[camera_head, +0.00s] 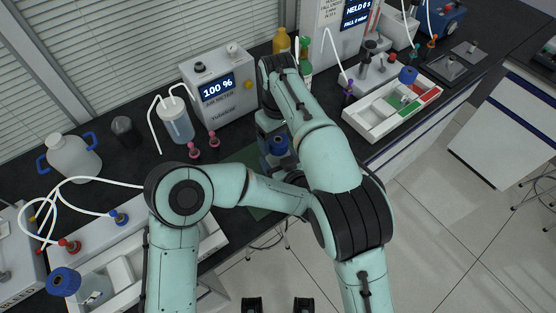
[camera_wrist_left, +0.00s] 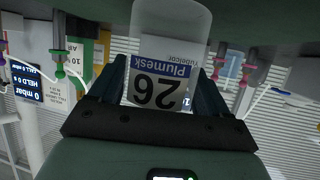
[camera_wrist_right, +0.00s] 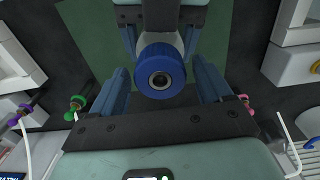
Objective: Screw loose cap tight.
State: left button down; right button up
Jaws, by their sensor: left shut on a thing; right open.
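A blue cap with a hole in its top (camera_wrist_right: 160,72) sits over the neck of a clear bottle labelled 26 (camera_wrist_left: 165,35). The cap also shows in the head view (camera_head: 278,146). My left gripper (camera_wrist_left: 159,75) is shut on the bottle, one finger on each side of the label; in the head view my right arm hides most of it. My right gripper (camera_wrist_right: 160,80) is open behind and above the cap, one finger on each side with gaps. It also shows in the head view (camera_head: 275,138). How tight the cap sits cannot be told.
A green mat (camera_wrist_right: 95,45) lies below the bottle. Behind stand a grey meter reading 100 % (camera_head: 205,85) and a clear jar with tubes (camera_head: 177,125). Pink stoppers (camera_head: 213,138) stand nearby. A white divided tray (camera_head: 370,120) is at right, another tray (camera_head: 125,265) at lower left.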

jog(key=shift+f, duration=0.5)
jog(key=c, duration=1.1)
jog(key=shift+o, duration=0.2)
jog(key=m, duration=1.2)
jog(key=shift+m, duration=0.3)
